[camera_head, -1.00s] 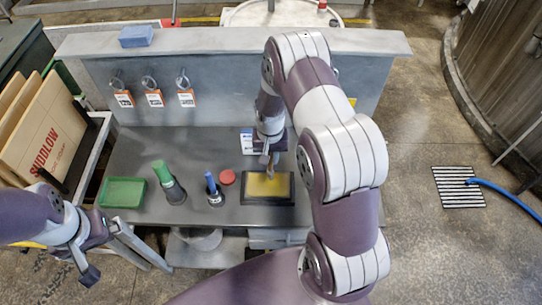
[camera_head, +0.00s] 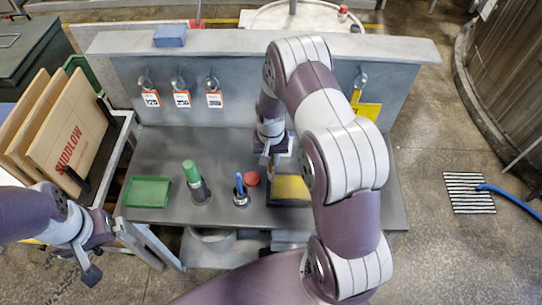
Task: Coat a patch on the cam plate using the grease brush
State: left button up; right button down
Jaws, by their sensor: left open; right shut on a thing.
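The cam plate (camera_head: 292,187) is a yellow plate on a dark base near the front of the grey bench; my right arm hides its right part. My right gripper (camera_head: 271,157) is shut on a thin tool, apparently the grease brush (camera_head: 270,166), mostly hidden by the gripper. Its tip appears by the plate's far left corner; I cannot tell whether it touches. A blue-handled item (camera_head: 239,183) stands in a small dark holder left of the plate. My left gripper (camera_head: 88,264) is open and empty, off the bench's front left.
A green tray (camera_head: 148,192), a green-topped bottle (camera_head: 194,180) and a red round lid (camera_head: 252,179) are on the bench. Panels marked SUDLOW (camera_head: 70,145) stand at left. The bench's left rear is clear.

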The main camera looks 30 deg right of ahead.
notch_tip(320, 180, up, 6)
jog(key=p, duration=0.3)
jog(key=shift+d, duration=0.15)
jog(key=shift+r+p, duration=0.1)
jog(key=shift+p, duration=0.25)
pick_arm(q)
jog(key=r, duration=0.2)
jog(key=s+r, duration=0.1)
jog(key=r, duration=0.1)
jog(key=shift+d+r, duration=0.15)
jog(key=shift+r, duration=0.1)
pick_arm(e)
jog(key=shift+d, duration=0.15)
pick_arm(q)
jog(key=shift+w, duration=0.1)
